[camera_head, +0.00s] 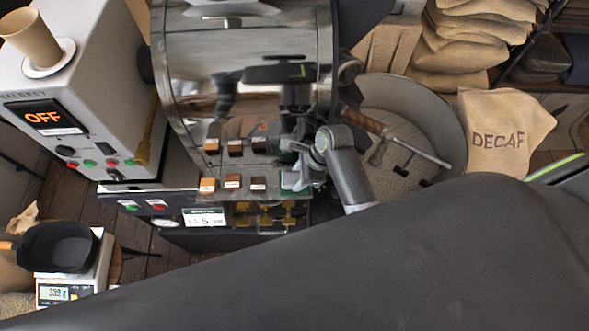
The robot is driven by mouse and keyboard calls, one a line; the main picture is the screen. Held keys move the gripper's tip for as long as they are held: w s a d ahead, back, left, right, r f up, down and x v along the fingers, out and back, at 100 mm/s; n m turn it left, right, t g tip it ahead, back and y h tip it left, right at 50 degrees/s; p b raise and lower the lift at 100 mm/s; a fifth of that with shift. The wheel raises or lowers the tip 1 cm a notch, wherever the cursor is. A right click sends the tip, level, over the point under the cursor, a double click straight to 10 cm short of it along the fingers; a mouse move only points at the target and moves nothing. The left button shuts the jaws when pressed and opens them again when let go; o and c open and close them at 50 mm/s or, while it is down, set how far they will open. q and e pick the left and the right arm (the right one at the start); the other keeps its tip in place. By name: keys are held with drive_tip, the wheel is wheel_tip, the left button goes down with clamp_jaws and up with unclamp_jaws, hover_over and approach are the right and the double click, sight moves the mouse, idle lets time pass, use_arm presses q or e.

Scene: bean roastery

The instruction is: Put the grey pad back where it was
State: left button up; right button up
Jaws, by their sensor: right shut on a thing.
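My right gripper (296,166) is in front of the roaster's metal front, its arm coming in from the lower right. It is shut on the grey pad (293,182), a small piece with a greenish tint, partly hidden by the fingers. The pad is at the right end of the lower row of small colour samples: orange (207,186), reddish brown (232,181) and dark brown (258,184). I cannot tell whether the pad touches the surface below. An upper row holds orange (211,146), dark brown (235,147) and brown (259,145) samples. My left gripper is not in view.
The shiny roaster drum (245,80) rises behind the samples. A round cooling tray (410,130) stands to the right, with a DECAF sack (505,130) beyond. A control box (75,110) with a paper cup (30,38) is left. A scale (65,290) bears a black pan (62,248).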

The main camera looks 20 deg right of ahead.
drive_tip(key=shift+w, duration=0.1)
drive_tip(key=shift+s, duration=0.3)
drive_tip(key=o, duration=0.7)
drive_tip(key=shift+s+d, duration=0.1)
drive_tip(key=o, duration=0.3)
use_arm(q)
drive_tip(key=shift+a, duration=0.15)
use_arm(e)
drive_tip(key=shift+o, duration=0.2)
drive_tip(key=shift+w, duration=0.2)
use_arm(q)
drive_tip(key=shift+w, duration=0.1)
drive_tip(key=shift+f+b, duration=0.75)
drive_tip(key=shift+b, duration=0.05)
use_arm(e)
drive_tip(key=v, duration=1.2)
drive_tip(key=shift+s+r, duration=0.1)
drive_tip(key=shift+s, duration=0.05)
